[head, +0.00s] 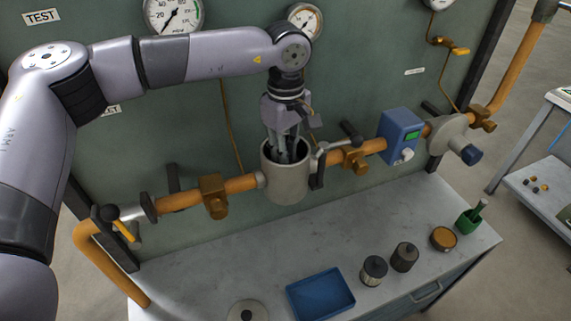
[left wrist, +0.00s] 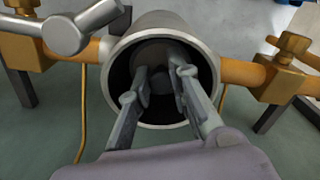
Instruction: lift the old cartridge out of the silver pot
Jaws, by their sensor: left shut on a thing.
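The silver pot (head: 286,185) is an open-topped cylinder set in the orange pipe line, and its round rim (left wrist: 205,45) shows in the left wrist view. My left gripper (head: 286,156) points down into the pot from above, with its fingertips below the rim. In the left wrist view the old cartridge (left wrist: 150,55) is a dark, round-topped thing deep in the pot. My left gripper is shut on its top part between the two fingers. The cartridge's lower part is hidden by the pot wall and shadow. My right gripper is not in view.
Orange pipe (head: 180,198) with valves runs on both sides of the pot, before a green panel. A blue box (head: 399,138) sits on the pipe. The bench below holds a blue tray (head: 320,294), a lid (head: 247,312), two canisters (head: 374,269) (head: 404,257), an orange tin (head: 443,239) and a green container (head: 468,221).

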